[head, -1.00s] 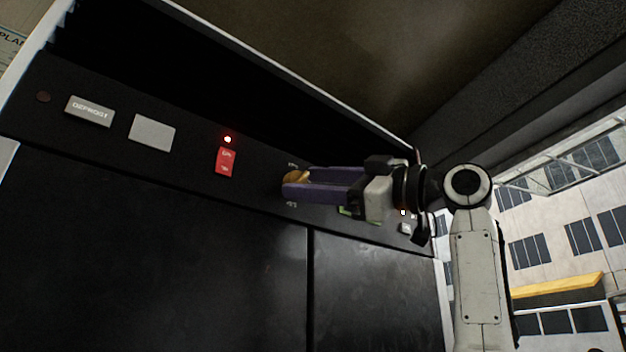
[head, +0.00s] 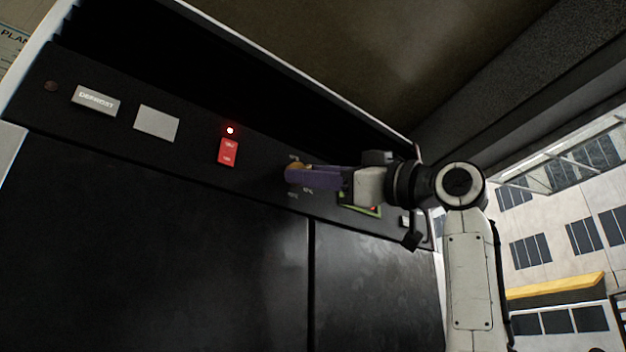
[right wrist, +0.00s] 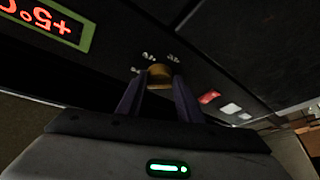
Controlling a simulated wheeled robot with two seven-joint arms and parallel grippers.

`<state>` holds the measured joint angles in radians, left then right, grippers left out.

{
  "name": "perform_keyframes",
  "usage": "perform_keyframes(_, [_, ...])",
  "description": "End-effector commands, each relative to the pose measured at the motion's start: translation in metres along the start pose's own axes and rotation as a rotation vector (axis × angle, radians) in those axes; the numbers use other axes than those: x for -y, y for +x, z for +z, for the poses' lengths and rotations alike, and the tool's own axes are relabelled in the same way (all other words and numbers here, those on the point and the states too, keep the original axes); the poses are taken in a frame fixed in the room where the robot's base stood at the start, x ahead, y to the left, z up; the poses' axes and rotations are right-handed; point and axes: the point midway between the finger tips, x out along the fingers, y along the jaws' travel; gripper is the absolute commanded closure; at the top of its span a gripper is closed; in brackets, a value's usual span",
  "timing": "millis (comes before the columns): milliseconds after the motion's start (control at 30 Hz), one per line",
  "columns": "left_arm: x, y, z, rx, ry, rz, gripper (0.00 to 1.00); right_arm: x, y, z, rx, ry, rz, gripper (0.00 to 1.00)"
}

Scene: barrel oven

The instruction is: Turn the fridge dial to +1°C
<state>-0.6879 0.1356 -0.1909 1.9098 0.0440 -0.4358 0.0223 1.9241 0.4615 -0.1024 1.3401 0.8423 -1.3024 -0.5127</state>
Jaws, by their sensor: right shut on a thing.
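The fridge dial (head: 292,172) is a small orange-brown knob on the black control panel, with small temperature marks around it. My right gripper (head: 299,175) comes in from the right, its purple fingers shut on the dial. In the right wrist view the dial (right wrist: 160,73) sits between the two fingertips (right wrist: 160,84). The green-framed display (right wrist: 47,22) shows upside down in that view and reads +5°C in red. In the head view my gripper partly hides the display (head: 372,210). My left gripper is not in view.
A red switch (head: 228,152) with a lit red lamp (head: 230,130) above it is left of the dial. Farther left are a blank grey plate (head: 157,123) and a DEFROST plate (head: 96,101). Dark fridge doors (head: 160,240) lie below the panel.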

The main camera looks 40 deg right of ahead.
Motion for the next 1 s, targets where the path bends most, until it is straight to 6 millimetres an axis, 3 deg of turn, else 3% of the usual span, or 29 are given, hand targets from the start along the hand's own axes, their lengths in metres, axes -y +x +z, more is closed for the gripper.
perform_keyframes(500, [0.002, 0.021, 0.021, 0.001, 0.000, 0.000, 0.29, 0.008, -0.001, -0.001, -0.046, 0.435, 0.220, 0.89])
perform_keyframes(1000, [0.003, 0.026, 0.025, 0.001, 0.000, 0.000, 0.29, 0.013, 0.003, -0.006, -0.080, 0.862, 0.431, 0.89])
